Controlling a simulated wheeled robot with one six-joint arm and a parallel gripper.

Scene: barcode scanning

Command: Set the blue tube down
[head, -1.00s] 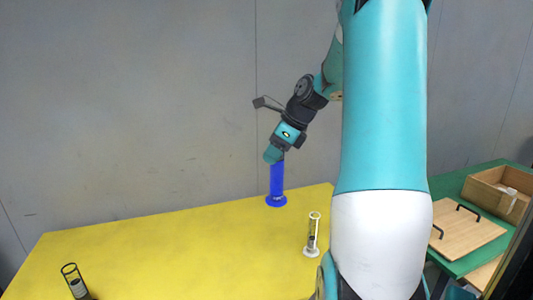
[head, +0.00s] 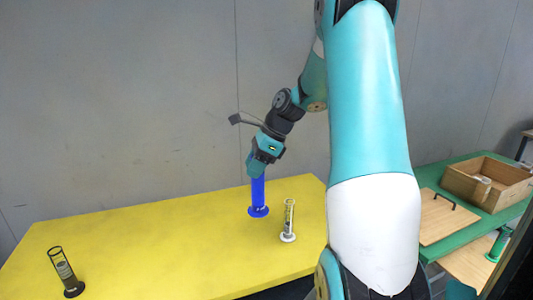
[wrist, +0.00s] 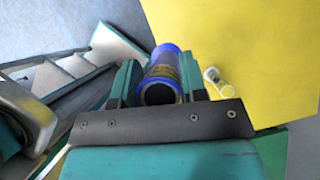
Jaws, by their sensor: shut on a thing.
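The blue tube (head: 259,197) is upright with its wide round base at the yellow table (head: 150,245); whether the base touches the top or hovers just above it I cannot tell. My gripper (head: 257,170) is shut on the tube's upper part. In the wrist view the tube (wrist: 162,75) sits between the two teal fingers of my gripper (wrist: 158,82), and I look into its dark open mouth.
A clear tube with a white base (head: 288,222) stands close to the right of the blue tube. A black-based tube (head: 65,272) stands at the table's left.

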